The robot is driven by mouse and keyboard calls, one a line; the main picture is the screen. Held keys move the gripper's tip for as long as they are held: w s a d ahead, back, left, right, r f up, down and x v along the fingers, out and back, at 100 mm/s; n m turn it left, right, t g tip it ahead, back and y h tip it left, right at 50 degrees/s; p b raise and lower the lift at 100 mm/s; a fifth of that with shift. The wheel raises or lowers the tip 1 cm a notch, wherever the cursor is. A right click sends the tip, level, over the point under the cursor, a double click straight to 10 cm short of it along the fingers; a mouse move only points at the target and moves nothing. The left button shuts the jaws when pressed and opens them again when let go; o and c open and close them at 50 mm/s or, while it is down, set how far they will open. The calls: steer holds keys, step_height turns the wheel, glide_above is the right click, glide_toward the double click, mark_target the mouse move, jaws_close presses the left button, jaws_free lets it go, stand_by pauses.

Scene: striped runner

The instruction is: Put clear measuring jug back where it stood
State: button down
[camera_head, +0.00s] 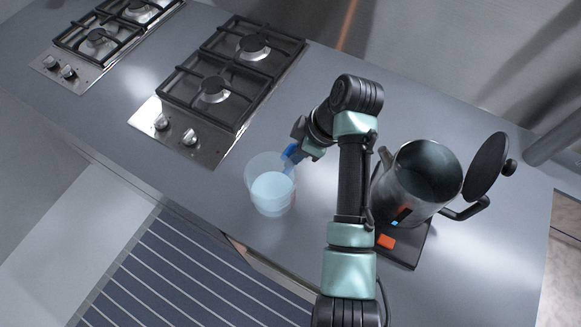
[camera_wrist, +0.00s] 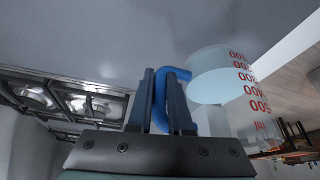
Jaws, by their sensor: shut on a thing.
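The clear measuring jug (camera_head: 270,186) has a blue handle and a pale, bluish-white content or base. It is over the grey counter, left of my arm. My gripper (camera_head: 294,154) is shut on the jug's blue handle. In the wrist view, the fingers of my gripper (camera_wrist: 163,98) close around the blue handle, and the jug (camera_wrist: 235,90) with red markings shows to the right. It looks upright in the head view. I cannot tell whether its bottom touches the counter.
A gas hob (camera_head: 212,85) lies behind and left of the jug, with a second hob (camera_head: 97,40) farther left. A large steel pot (camera_head: 424,178) with its lid raised stands right of my arm. A striped runner (camera_head: 185,275) lies on the floor. The counter between hob and jug is clear.

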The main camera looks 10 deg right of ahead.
steer(key=shift+f, duration=2.2)
steer(key=c, duration=0.8)
jaws_free()
steer(key=shift+c, duration=0.2)
steer(key=v, duration=1.2)
steer(key=shift+w, duration=0.1)
